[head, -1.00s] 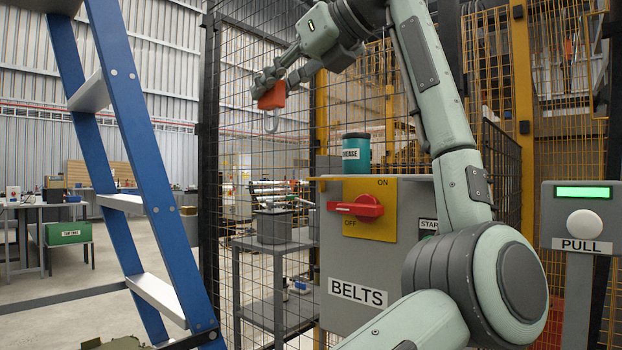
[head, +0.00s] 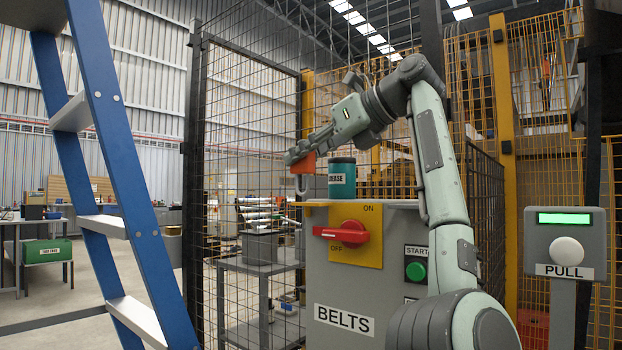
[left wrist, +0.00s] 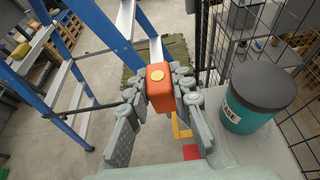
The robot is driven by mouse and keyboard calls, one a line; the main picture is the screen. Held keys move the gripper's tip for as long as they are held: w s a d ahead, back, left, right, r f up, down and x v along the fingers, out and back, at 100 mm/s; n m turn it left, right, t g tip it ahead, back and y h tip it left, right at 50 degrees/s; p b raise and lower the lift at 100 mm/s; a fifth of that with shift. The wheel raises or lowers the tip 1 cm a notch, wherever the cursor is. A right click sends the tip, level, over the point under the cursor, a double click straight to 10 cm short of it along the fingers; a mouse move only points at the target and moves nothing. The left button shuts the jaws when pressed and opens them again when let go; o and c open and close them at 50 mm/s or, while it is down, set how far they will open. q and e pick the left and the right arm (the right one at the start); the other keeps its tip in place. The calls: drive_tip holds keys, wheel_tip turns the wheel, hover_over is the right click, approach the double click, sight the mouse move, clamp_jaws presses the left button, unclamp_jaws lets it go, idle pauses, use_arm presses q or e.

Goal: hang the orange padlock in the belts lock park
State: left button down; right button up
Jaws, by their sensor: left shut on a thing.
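My left gripper (head: 297,156) is shut on the orange padlock (head: 303,163) and holds it in the air at the left end of the BELTS cabinet's top, left of the grease tub. In the left wrist view the padlock (left wrist: 159,86) sits between the fingers, with a round yellow spot on its face. Its shackle shows only faintly in the head view. The grey BELTS cabinet (head: 342,284) carries a red rotary handle (head: 345,232) on a yellow plate marked ON and OFF. I cannot make out the lock park. My right gripper is in neither current view.
A teal grease tub (head: 342,180) stands on the cabinet top close to the gripper. A blue ladder (head: 110,170) stands at the left. A mesh fence (head: 240,120) runs behind. A PULL post (head: 565,245) stands at the right.

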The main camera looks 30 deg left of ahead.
use_arm(q)
drive_tip(key=shift+w+d+f, duration=0.15)
drive_tip(key=shift+w+f, duration=0.35)
drive_tip(key=shift+w, duration=0.35)
wheel_tip(320, 180, down, 4)
drive_tip(key=shift+r, duration=0.15)
use_arm(e)
drive_tip(key=shift+f, duration=0.4)
use_arm(q)
drive_tip(key=shift+f, duration=0.2)
drive_tip(key=c, duration=1.3)
unclamp_jaws()
drive_tip(key=shift+c, duration=0.2)
drive_tip(key=v, duration=0.7)
drive_tip(key=shift+d+r+b, duration=0.35)
use_arm(e)
wheel_tip(320, 180, up, 2)
drive_tip(key=shift+s+d+r, duration=0.1)
use_arm(q)
drive_tip(key=shift+w, duration=0.1)
